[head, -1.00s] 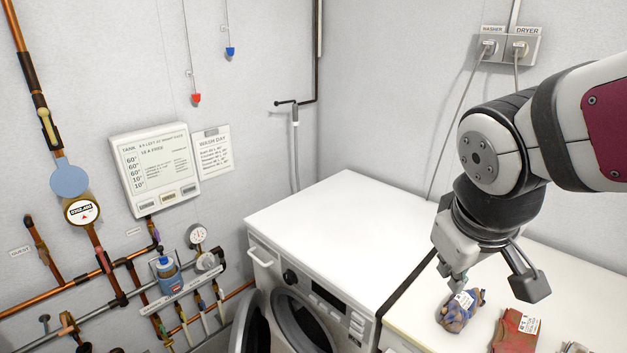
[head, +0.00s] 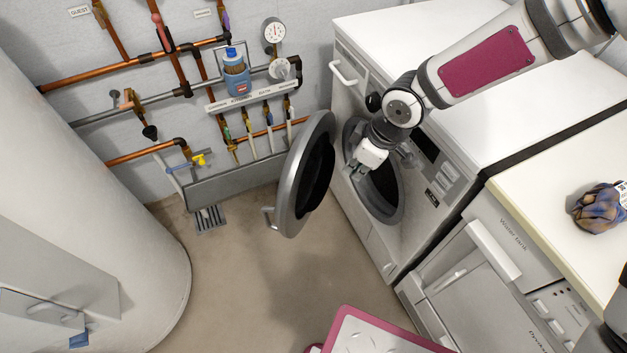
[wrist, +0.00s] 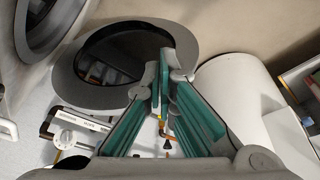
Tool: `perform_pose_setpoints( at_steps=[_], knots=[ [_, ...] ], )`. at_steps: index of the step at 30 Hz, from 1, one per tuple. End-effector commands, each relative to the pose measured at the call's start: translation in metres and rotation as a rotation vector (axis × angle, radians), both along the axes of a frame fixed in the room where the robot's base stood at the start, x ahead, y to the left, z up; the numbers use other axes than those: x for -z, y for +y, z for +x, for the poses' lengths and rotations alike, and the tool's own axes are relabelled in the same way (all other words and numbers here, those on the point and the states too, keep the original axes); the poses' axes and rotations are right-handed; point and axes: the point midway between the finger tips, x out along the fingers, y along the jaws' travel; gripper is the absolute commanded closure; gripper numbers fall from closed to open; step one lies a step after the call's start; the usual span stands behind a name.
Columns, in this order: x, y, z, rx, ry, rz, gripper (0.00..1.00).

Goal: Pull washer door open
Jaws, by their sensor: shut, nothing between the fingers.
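The washer (head: 424,48) stands against the wall with its round door (head: 290,190) swung wide open to the left. The door is a grey ring with dark glass, and a handle (head: 268,217) sticks out from its lower left edge. The drum opening (head: 385,200) is exposed. My gripper (head: 354,172) is shut and empty, in front of the opening and to the right of the door's inner side, apart from the door in the head view. In the wrist view the closed fingers (wrist: 164,58) overlap the door ring (wrist: 85,95); I cannot tell whether they touch it.
A dryer (head: 500,265) stands right of the washer, with a cloth bundle (head: 597,208) on top. Pipes and a detergent bottle (head: 236,75) line the wall. A large white tank (head: 90,170) fills the left. Floor (head: 235,280) between is clear.

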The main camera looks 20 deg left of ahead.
Motion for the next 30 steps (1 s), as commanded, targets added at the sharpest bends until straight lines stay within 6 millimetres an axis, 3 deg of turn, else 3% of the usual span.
perform_pose_setpoints(
  at_steps=[1,3,14,27,30],
  knots=[
    [0.021,0.013,-0.002,-0.030,0.019,0.031,1.00],
    [0.034,0.027,-0.006,-0.063,0.032,0.063,1.00],
    [0.064,0.050,-0.012,-0.102,0.045,0.102,1.00],
    [0.143,0.081,-0.014,-0.102,0.044,0.100,1.00],
    [0.138,0.098,-0.014,-0.099,0.043,0.103,1.00]
  ],
)
